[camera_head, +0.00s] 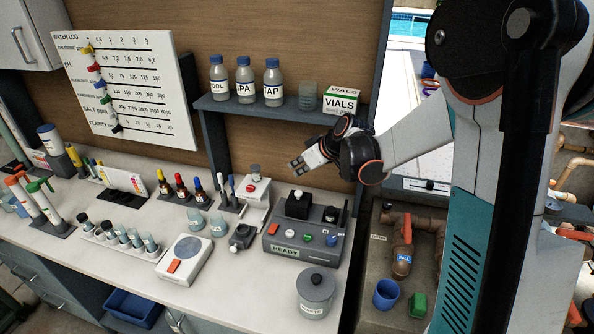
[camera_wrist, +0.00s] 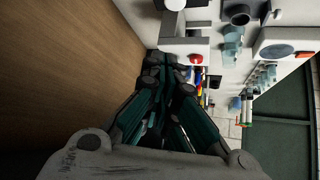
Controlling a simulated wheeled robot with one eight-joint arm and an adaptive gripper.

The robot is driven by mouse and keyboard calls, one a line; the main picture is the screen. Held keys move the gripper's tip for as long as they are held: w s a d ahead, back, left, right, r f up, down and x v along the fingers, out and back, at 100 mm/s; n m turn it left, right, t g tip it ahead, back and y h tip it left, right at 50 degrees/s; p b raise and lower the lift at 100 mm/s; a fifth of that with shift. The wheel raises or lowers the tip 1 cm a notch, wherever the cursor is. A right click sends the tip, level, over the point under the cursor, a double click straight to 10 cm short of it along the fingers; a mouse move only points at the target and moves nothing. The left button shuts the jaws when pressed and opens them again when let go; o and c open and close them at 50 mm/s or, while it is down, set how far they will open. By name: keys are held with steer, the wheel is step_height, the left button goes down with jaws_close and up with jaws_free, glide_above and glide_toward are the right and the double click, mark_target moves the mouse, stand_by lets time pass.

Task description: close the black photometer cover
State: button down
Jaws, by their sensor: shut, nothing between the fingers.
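The photometer is a dark grey instrument (camera_head: 292,262) marked READY, standing on the counter near its right end. A black block-shaped part (camera_head: 297,205) stands up from its top, and a dark round part and a thin upright dark piece stand at its back right. I cannot tell which of these is the cover, nor how far open it is. My gripper (camera_head: 297,165) is shut and empty, above and behind the photometer, below the shelf, pointing left. In the wrist view its fingers (camera_wrist: 172,68) are together, touching nothing clearly.
A shelf (camera_head: 285,113) with bottles and a VIALS box (camera_head: 341,101) is close above my gripper. A white device with a red button (camera_head: 252,190) stands left of the photometer. A grey lidded pot (camera_head: 315,293) stands in front.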

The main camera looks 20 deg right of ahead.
steer(key=b, duration=0.1)
glide_above(293, 194)
steer(key=w+a, duration=0.2)
steer(key=w, duration=0.1)
step_height(293, 194, down, 6)
steer(key=s, duration=0.1)
steer(key=s+d, duration=0.1)
steer(key=s, duration=0.1)
steer(key=shift+s+d+f+b, duration=0.1)
steer(key=shift+d+f+b, duration=0.2)
steer(key=shift+d+f, duration=0.1)
steer(key=shift+s+d+f, duration=0.1)
steer(key=shift+s, duration=0.1)
steer(key=shift+s, duration=0.1)
steer(key=s+d, duration=0.2)
steer(key=d, duration=0.1)
steer(key=s+d+b, duration=0.1)
steer(key=s+d, duration=0.1)
steer(key=d, duration=0.1)
steer(key=s+d, duration=0.2)
steer(key=d, duration=0.1)
steer(key=shift+s+d+b, duration=0.15)
steer(key=shift+d+b, duration=0.05)
steer(key=shift+b, duration=0.1)
